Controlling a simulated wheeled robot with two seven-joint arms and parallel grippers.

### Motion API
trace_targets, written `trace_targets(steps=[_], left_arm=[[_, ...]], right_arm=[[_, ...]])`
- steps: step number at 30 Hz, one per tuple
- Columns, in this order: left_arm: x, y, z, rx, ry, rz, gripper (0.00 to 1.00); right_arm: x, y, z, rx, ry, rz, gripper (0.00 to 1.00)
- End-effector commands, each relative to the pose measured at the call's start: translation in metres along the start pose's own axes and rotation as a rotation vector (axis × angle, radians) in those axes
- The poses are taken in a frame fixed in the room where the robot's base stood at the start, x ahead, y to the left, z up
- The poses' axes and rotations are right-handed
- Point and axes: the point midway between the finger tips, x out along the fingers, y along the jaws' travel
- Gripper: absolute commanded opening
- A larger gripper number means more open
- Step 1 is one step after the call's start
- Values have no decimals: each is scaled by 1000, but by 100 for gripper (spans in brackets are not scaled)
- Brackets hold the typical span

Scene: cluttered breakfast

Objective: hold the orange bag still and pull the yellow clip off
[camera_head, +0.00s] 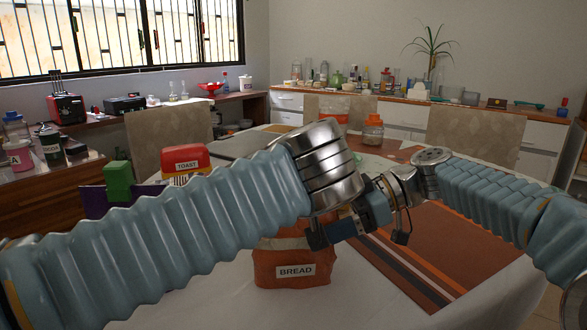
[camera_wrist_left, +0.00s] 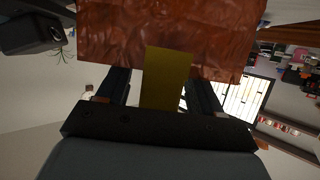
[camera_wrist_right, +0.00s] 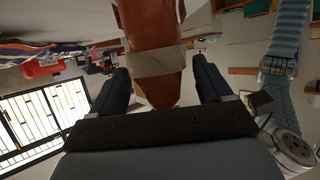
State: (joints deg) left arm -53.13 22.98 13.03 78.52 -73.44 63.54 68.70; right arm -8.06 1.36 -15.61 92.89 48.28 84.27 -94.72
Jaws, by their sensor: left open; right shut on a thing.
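The orange bag (camera_head: 292,270), labelled BREAD, stands upright on the table in the head view, its upper part hidden behind my arms. The yellow clip (camera_wrist_left: 166,78) shows in the left wrist view against the bag's crinkled orange surface. My left gripper (camera_wrist_left: 160,76) is open, with one finger on each side of the clip; I cannot tell whether they touch it. My right gripper (camera_wrist_right: 160,66) is shut on the orange bag, which also shows between its fingers in the right wrist view (camera_wrist_right: 150,20). The clip is hidden in the head view.
A jar with an orange lid (camera_head: 373,132) stands behind my grippers. A striped brown mat (camera_head: 440,255) lies right of the bag.

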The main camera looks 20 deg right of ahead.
Motion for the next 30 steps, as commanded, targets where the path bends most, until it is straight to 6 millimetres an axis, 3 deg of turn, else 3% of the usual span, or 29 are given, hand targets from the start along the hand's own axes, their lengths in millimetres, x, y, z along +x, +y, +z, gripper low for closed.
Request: trace_targets(steps=[9,20,21,27,30], left_arm=[[3,0,0,0,0,1,66],[3,0,0,0,0,1,12],[3,0,0,0,0,1,34],[3,0,0,0,0,1,3],[3,0,0,0,0,0,0]], right_arm=[[0,0,0,0,0,0,38],[0,0,0,0,0,0,38],[0,0,0,0,0,0,38],[0,0,0,0,0,1,38],[0,0,0,0,0,1,38]])
